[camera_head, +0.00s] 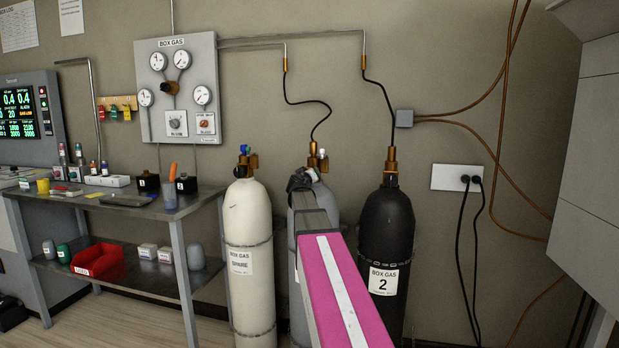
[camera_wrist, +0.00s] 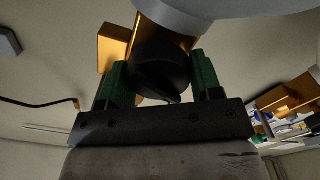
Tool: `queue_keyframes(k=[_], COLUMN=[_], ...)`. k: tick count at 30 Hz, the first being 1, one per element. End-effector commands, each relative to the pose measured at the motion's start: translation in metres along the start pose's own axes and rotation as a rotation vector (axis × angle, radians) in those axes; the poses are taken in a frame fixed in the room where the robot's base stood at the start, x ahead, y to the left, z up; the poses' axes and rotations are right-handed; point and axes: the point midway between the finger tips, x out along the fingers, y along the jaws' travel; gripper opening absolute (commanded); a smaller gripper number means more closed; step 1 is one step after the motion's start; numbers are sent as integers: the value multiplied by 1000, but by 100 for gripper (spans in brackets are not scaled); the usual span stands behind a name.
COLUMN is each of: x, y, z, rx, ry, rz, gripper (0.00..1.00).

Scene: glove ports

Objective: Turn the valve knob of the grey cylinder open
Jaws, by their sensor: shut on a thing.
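The grey cylinder (camera_head: 328,203) stands between the white and the black cylinder, partly hidden behind my arm. Its brass valve (camera_head: 313,161) shows at the top, with a hose rising from it. My gripper (camera_head: 299,181) is at the cylinder's top, and its fingertips are hard to make out in the head view. In the wrist view, the two green fingers of my gripper (camera_wrist: 160,82) are closed on either side of a black valve knob (camera_wrist: 158,68). The brass valve body (camera_wrist: 117,42) lies behind the knob. A pale rounded surface, seemingly the cylinder, shows at the top edge.
The white spare cylinder (camera_head: 248,215) stands close on the left and the black cylinder (camera_head: 386,225) close on the right. A steel bench (camera_head: 190,212) is further left. The gas panel (camera_head: 178,90) and a white socket (camera_head: 458,177) with black cables are on the wall.

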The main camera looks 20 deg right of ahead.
Motion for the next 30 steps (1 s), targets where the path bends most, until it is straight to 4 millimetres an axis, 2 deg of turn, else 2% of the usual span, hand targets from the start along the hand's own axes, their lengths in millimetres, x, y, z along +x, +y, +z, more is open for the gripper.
queue_keyframes(k=[4, 5, 6, 7, 15, 20, 26, 30], x=[-1, -1, -1, -1, -1, -8, -34, -60], y=[0, 0, 0, 0, 0, 0, 1, 1], z=[1, 1, 1, 0, 0, 0, 1, 2], rx=[1, 1, 1, 2, 2, 2, 2, 2], ry=[-1, -1, -1, -1, 0, 0, 1, 0], rz=[0, 0, 0, 0, 0, 0, -1, -1], gripper=[35, 66, 79, 81, 81, 81, 81, 81])
